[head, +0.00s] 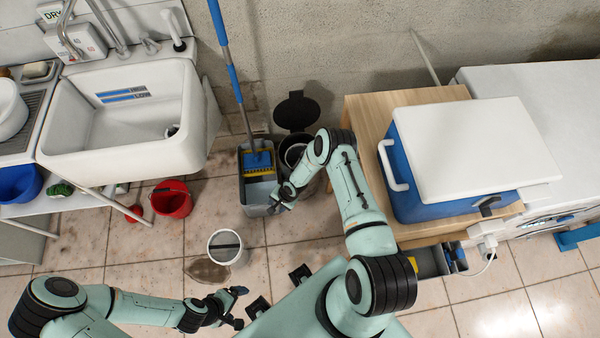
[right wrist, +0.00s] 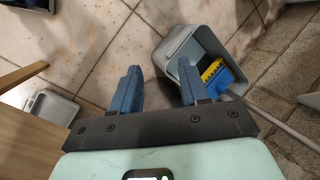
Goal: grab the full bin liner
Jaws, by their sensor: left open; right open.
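No full bin liner shows clearly in either view. A dark round bin (head: 290,152) stands against the wall in the head view, its black lid (head: 296,111) raised. My right arm covers part of the bin, and its contents cannot be made out. My right gripper (head: 277,203) is in front of the bin, beside the grey mop bucket. In the right wrist view its blue fingers (right wrist: 158,88) are apart with nothing between them. My left gripper (head: 240,306) is open and empty, low over the floor near the bottom of the head view.
The mop bucket (head: 256,190) holds a blue mop head. A white bucket (head: 226,247) stands by a puddle (head: 205,270). A red bucket (head: 171,198) is near the sink (head: 130,120). A wooden table (head: 365,112) with a blue cooler (head: 420,195) is at right.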

